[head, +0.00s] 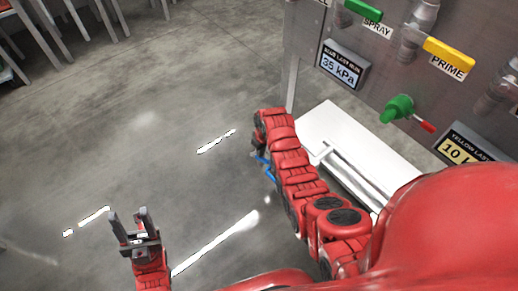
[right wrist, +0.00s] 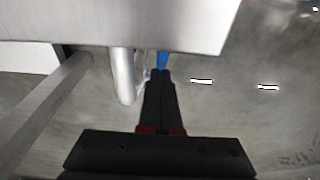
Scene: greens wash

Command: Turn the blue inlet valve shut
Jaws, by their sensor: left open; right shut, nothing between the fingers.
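The blue valve handle (head: 264,161) shows as a thin blue strip beside my right forearm in the head view, mostly hidden by the arm. In the right wrist view a small part of the blue handle (right wrist: 162,59) shows just beyond the fingertips. My right gripper (right wrist: 160,73) is shut with nothing between its fingers, its tips close to the blue piece. I cannot tell whether they touch. In the head view the right gripper is hidden by the arm. My left gripper (head: 132,214) is open and empty over the floor, far from the valve.
A grey metal panel (head: 395,75) carries a green lever (head: 362,9), a yellow lever (head: 449,54) and a green valve with a red handle (head: 398,108). A white ledge (head: 330,125) lies below. A silver pipe (right wrist: 124,80) stands left of my right fingertips.

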